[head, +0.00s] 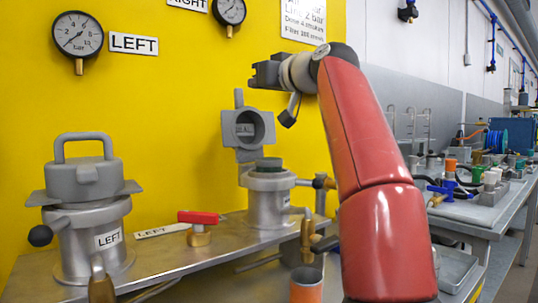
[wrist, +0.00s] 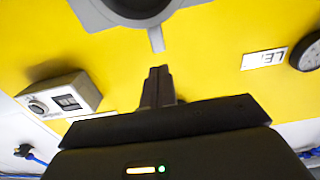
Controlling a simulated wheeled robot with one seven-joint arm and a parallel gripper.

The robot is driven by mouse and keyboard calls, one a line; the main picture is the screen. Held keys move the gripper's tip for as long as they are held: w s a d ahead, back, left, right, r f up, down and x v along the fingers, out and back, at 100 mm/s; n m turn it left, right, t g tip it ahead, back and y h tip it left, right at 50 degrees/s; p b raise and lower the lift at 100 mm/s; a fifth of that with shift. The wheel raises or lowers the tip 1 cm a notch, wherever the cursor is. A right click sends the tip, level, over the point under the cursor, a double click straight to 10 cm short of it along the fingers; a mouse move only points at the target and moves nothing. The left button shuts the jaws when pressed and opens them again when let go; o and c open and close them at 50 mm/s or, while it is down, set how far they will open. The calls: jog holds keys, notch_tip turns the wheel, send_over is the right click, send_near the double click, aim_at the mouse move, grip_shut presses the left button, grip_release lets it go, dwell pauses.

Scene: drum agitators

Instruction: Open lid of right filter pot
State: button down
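The right filter pot (head: 268,208) is a grey metal pot on the bench, right of the left pot. Its lid (head: 232,122) stands raised on edge above and behind the pot, its round hollow underside facing the head camera. A dark green round piece (head: 268,163) shows at the pot's mouth. My gripper (head: 258,75) is above the lid, near the yellow panel, apart from it. In the wrist view my gripper's fingers (wrist: 158,80) lie together with nothing between them. A grey round part, seemingly the lid (wrist: 95,12), shows at that view's top edge.
The left pot (head: 80,235) has its handled lid (head: 85,180) on. A red-handled valve (head: 199,220) sits between the pots. An orange cup (head: 306,287) and brass fittings stand in front of the right pot. Gauges (head: 77,38) hang on the yellow panel.

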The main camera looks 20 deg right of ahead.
jog(key=s+d+r, duration=0.2)
jog(key=s, duration=0.5)
jog(key=shift+d+b, duration=0.25)
jog(key=shift+b, duration=0.15)
jog(key=shift+s+f, duration=0.1)
